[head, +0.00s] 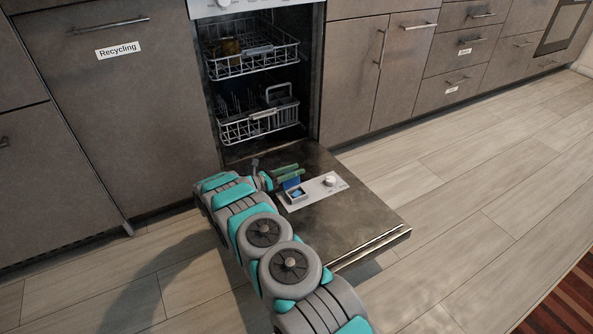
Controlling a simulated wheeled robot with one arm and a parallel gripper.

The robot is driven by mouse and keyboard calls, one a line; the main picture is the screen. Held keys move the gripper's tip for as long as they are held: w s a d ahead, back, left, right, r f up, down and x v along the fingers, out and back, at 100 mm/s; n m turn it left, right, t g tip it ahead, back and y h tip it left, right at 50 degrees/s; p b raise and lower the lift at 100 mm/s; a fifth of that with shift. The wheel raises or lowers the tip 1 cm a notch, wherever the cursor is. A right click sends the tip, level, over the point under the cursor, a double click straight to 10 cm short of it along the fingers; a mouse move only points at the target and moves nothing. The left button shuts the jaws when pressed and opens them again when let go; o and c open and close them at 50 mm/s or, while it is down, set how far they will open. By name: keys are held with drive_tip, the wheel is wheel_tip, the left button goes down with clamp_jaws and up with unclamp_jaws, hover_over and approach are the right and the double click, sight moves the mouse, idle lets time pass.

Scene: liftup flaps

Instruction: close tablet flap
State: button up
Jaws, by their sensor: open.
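The dishwasher door (365,223) is folded down flat in front of the open dishwasher. On its inner face is a pale dispenser panel (318,186) with a round white knob (330,180). At the panel's left end is the small tablet compartment (297,194), with a light blue inside. The blue tablet flap (291,183) stands raised at its far side. My gripper (288,172) is over the door right beside the raised flap, with its green fingers apart and empty. I cannot tell whether a finger touches the flap.
Inside the dishwasher are an upper rack (250,56) and a lower rack (260,118). Brown cabinets stand on both sides, one labelled Recycling (117,50). My arm reaches in from the bottom. The wooden floor (480,190) to the right is clear.

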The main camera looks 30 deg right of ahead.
drive_tip(key=shift+d, duration=0.55)
clamp_jaws()
